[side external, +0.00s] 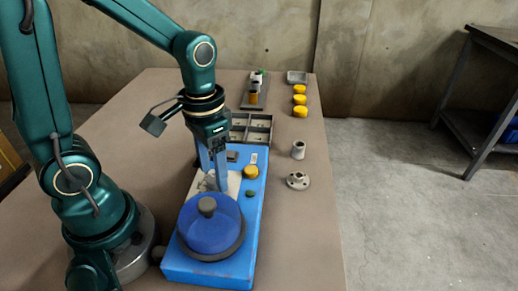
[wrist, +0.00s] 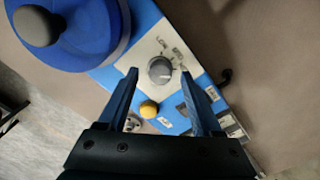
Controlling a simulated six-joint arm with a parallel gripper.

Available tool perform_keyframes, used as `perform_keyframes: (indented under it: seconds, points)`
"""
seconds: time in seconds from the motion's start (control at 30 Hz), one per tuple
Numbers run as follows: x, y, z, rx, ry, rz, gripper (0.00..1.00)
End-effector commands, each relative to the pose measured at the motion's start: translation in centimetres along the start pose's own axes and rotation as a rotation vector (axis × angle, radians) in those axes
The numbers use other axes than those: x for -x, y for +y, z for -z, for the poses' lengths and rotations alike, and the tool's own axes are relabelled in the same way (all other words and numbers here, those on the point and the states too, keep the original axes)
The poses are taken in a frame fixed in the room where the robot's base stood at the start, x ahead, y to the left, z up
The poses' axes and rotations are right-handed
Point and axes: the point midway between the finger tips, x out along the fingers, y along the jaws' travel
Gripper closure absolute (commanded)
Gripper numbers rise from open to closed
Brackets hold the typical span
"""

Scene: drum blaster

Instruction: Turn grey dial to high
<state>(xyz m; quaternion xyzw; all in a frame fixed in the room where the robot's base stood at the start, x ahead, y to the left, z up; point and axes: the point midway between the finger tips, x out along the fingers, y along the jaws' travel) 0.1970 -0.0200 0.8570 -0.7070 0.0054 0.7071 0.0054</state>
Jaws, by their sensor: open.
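The grey dial (wrist: 160,69) sits on a pale panel (wrist: 148,52) of the blue machine, with "LOW" and "MED" lettering beside it in the wrist view. A light mark on the dial points toward the right side of the picture; its exact setting is too small to tell. My gripper (wrist: 168,80) is open, with one blue finger on each side of the dial in that view. Whether the fingers touch it is not clear.
The blue machine base (side external: 245,225) carries a blue domed lid (side external: 212,230) with a dark knob, a yellow button (side external: 251,172) and a green button (side external: 250,194). A grey divided tray (side external: 253,128), yellow pucks (side external: 299,100) and grey metal parts (side external: 298,181) stand beyond and to the right.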

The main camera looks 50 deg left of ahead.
Motion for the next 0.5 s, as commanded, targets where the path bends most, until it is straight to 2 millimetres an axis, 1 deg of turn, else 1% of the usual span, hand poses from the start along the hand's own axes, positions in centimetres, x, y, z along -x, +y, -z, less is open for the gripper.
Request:
perform_keyframes:
  seconds: [0.1,0.3,0.5]
  points:
    - [1.6,0.0,0.1,0.000,0.008,0.001,0.33]
    - [3.7,0.0,0.1,0.000,0.006,0.001,0.33]
    - [4.4,0.0,0.0,-0.001,0.003,0.000,0.33]
